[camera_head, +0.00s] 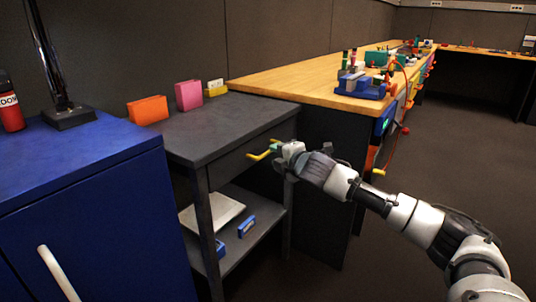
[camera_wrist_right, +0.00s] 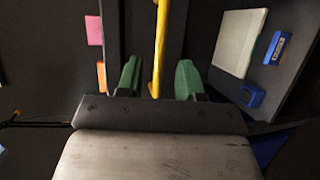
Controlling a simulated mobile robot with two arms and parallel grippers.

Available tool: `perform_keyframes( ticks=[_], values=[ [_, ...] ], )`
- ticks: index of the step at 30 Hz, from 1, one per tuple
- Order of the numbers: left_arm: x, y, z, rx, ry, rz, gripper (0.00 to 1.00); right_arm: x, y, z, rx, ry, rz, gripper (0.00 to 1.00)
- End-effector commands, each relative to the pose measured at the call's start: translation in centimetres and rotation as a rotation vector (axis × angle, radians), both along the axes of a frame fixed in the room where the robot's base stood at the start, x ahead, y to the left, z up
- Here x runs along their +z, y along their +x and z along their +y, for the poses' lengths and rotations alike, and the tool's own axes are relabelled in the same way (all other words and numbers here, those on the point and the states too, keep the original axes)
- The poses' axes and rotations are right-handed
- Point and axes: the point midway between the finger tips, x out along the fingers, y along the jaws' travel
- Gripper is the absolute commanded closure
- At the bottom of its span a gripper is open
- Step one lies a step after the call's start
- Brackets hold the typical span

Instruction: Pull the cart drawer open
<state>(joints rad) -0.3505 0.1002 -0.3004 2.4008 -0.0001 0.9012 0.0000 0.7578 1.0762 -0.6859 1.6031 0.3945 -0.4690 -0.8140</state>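The dark grey cart (camera_head: 225,124) stands between the blue cabinet and the wooden bench. Its drawer front (camera_head: 228,164) sits under the top and looks flush with the frame. The yellow drawer handle (camera_head: 259,155) is on that front. My right gripper (camera_head: 275,148) is at the handle and hides part of it. In the right wrist view, its green fingertips (camera_wrist_right: 159,78) are apart, with the yellow handle (camera_wrist_right: 160,40) between them and visible gaps on both sides. My left gripper is in neither view.
The blue cabinet (camera_head: 75,215) stands close on the left. The wooden bench (camera_head: 300,80) with drawers is behind on the right. A grey tray-like object (camera_head: 215,212) and blue items (camera_head: 246,225) lie on the cart's lower shelf. Floor (camera_head: 455,150) at right is clear.

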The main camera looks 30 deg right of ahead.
Motion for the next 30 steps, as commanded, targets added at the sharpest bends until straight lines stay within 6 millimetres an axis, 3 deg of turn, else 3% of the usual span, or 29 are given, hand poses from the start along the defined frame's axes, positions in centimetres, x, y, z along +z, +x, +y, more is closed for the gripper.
perform_keyframes(
  ticks=[3, 9, 20, 27, 30],
  values=[
    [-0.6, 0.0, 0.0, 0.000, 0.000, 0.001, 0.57, -0.4, 2.2, 0.0, 0.000, 0.003, -0.003, 0.63],
    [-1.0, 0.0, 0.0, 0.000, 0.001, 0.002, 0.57, -0.8, 4.2, -0.1, 0.000, 0.001, -0.001, 0.63],
    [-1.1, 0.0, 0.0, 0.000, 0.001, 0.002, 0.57, -0.9, 4.7, -0.1, 0.000, 0.000, 0.000, 0.63],
    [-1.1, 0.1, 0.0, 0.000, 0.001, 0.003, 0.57, -0.9, 4.6, -0.1, 0.000, 0.000, 0.000, 0.97],
    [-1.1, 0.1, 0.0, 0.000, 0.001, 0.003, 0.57, -0.9, 4.6, -0.1, 0.000, 0.000, 0.000, 1.00]
  ],
)
